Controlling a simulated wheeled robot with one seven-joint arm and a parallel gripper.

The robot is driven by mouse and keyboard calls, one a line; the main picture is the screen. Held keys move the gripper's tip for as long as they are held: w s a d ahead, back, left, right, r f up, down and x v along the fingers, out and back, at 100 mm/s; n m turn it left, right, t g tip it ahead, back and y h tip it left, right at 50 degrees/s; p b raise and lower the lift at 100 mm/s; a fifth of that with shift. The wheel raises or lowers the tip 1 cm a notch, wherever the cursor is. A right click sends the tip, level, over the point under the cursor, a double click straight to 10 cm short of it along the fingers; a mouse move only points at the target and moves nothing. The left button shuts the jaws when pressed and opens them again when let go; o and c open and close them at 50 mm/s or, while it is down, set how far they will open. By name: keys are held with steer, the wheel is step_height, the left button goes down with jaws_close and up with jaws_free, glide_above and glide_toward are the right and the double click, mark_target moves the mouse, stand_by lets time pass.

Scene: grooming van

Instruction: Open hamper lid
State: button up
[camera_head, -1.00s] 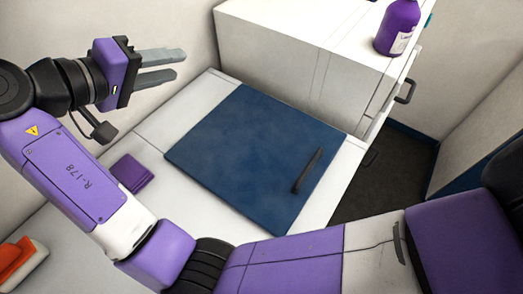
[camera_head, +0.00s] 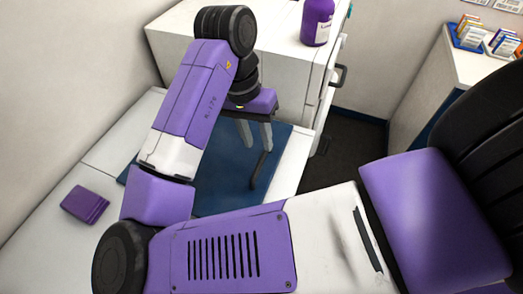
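The hamper lid (camera_head: 225,190) is a flat dark blue panel set in a white bench top, and it lies closed. A dark bar handle (camera_head: 259,170) runs along its right side. My gripper (camera_head: 256,142) points down over the right part of the lid, with its two grey fingers apart and nothing between them. The fingertips appear just beyond the far end of the handle. I cannot tell how high they are above it. My arm hides the left and far parts of the lid.
A white cabinet (camera_head: 285,70) behind the lid carries a purple bottle (camera_head: 317,22). A drawer handle (camera_head: 341,75) juts out on its right side. Dark floor (camera_head: 345,150) lies to the right.

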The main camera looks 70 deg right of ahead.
mark_target(262, 157)
steer(key=shift+s+f, duration=0.2)
steer(key=shift+f, duration=0.95)
steer(key=shift+s+f, duration=0.2)
steer(key=shift+f, duration=0.95)
jaws_close()
